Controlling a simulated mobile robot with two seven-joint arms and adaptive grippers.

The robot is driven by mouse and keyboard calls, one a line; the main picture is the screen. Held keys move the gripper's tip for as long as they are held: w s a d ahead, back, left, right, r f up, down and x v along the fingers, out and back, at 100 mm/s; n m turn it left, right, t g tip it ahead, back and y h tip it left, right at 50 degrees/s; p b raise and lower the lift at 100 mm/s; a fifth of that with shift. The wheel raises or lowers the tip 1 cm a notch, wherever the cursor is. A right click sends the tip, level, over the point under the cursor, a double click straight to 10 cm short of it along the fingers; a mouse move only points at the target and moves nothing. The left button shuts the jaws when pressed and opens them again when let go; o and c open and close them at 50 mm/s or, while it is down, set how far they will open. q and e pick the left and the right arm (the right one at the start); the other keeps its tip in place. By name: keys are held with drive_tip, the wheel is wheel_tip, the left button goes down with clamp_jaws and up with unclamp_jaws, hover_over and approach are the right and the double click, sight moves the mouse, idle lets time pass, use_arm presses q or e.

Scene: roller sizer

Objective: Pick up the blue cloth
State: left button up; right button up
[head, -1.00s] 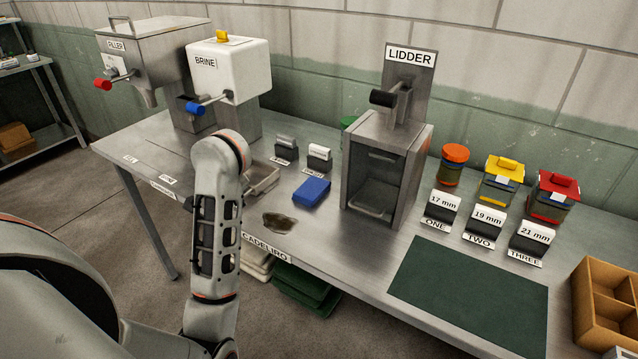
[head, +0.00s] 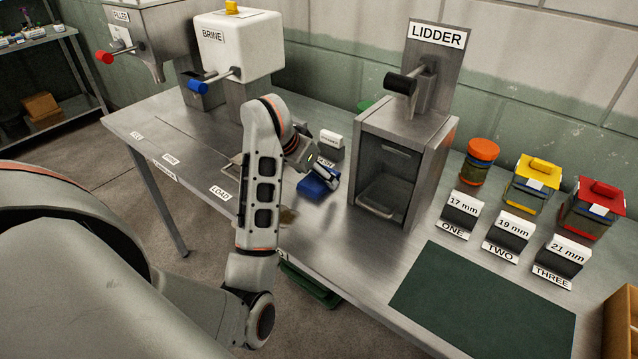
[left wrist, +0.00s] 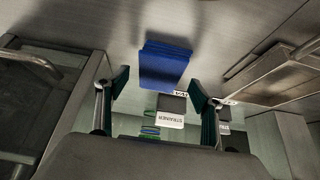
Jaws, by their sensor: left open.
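The blue cloth (head: 311,188) is a folded pad lying flat on the steel table, left of the lidder, and partly hidden by my left gripper (head: 325,176) in the head view. In the left wrist view the whole cloth (left wrist: 165,64) shows flat on the table. My left gripper (left wrist: 159,86) is open there, its two fingers spread to either side near the cloth, with nothing between them. It appears above the cloth and not touching it, though the exact gap is hard to tell. My right gripper is not in view.
The lidder (head: 400,160) stands close to the right of the cloth. A label stand (head: 331,144) is just behind it. The dark green mat (head: 482,300) at right is bare.

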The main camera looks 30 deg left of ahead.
use_arm(q)
drive_tip(key=shift+x, duration=0.95)
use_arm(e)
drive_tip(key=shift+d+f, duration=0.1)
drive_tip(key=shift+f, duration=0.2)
use_arm(q)
drive_tip(key=c, duration=1.1)
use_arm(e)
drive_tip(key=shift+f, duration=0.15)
use_arm(q)
drive_tip(key=shift+c, duration=0.2)
wheel_tip(320, 180, up, 12)
drive_tip(key=p, duration=0.4)
wheel_tip(320, 180, up, 8)
hover_over(317, 179)
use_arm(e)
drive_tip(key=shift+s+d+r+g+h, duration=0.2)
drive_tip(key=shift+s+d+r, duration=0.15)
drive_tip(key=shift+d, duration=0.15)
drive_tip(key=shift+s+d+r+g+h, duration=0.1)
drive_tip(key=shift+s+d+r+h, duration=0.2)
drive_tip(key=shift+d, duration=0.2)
